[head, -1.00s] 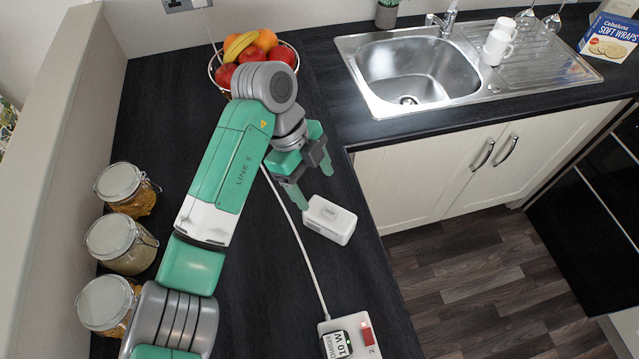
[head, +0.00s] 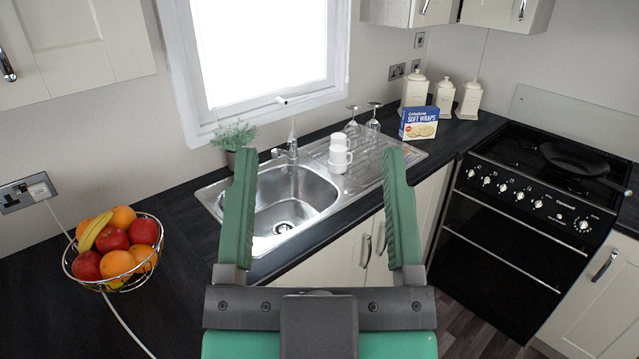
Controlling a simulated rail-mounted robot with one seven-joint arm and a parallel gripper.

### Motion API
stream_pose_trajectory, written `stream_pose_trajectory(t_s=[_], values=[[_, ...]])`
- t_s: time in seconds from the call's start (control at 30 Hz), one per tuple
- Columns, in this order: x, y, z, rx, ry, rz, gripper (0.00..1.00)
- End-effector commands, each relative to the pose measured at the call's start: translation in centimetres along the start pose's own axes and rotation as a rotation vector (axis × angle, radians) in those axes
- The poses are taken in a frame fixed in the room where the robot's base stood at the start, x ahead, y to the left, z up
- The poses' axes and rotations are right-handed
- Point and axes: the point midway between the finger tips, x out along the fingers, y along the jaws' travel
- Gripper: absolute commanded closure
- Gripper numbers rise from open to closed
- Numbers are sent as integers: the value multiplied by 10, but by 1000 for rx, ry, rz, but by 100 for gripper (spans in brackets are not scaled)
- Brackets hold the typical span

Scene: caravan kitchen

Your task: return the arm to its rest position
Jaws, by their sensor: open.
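The rest of my arm is out of the picture, below the frame.
The sink (head: 285,205) lies beyond the fingers, with white cups (head: 340,158) on its drainer. A fruit bowl (head: 115,252) stands on the counter at left. A soft wraps box (head: 419,123), canisters (head: 442,95) and a black cooker (head: 525,215) are at right.

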Motion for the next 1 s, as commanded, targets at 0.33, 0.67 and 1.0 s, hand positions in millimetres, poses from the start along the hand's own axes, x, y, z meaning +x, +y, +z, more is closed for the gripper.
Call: stream_pose_trajectory(t_s=[0.33,0.67,1.0], values=[[9,0,-16,1,5,-2,28],[26,-2,-40,22,3,-6,28],[26,-1,-39,21,3,-5,28]])
